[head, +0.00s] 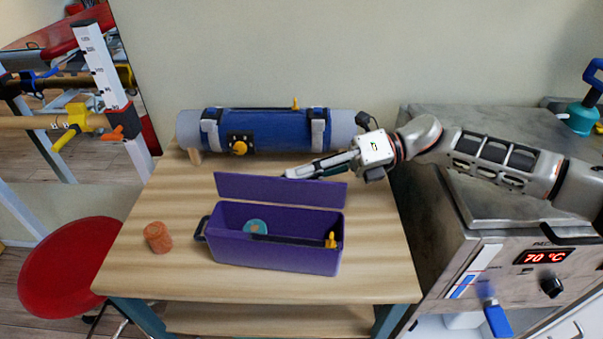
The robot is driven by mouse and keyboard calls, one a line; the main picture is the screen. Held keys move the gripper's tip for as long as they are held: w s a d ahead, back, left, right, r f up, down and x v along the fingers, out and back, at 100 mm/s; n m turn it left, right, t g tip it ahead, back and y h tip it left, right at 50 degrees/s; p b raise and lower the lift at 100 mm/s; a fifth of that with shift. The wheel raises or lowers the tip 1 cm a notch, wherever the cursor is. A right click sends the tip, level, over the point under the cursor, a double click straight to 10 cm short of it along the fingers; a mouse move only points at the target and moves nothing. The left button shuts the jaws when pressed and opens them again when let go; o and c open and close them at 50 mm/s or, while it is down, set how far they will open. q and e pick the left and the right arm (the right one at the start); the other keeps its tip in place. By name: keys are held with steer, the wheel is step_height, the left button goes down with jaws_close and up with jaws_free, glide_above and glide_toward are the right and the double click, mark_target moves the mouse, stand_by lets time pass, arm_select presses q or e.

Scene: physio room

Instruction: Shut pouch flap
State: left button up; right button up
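The purple pouch (275,252) stands on the wooden table, its box-like body open at the top. Its flap (280,190) stands raised along the back edge. A teal round item (255,227) and a yellow piece (331,240) show at the opening, with a dark strip along the front rim. My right gripper (288,175) reaches in from the right, its fingers just behind the flap's top edge. Whether it touches the flap, and whether its fingers are open, I cannot tell. My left gripper is not in view.
A blue and grey roll (268,131) with straps lies at the back of the table (180,215). An orange cylinder (158,237) stands left of the pouch. A steel heater unit (480,245) reading 70 °C stands right, a red stool (70,265) left. The table's front strip is clear.

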jaws_close()
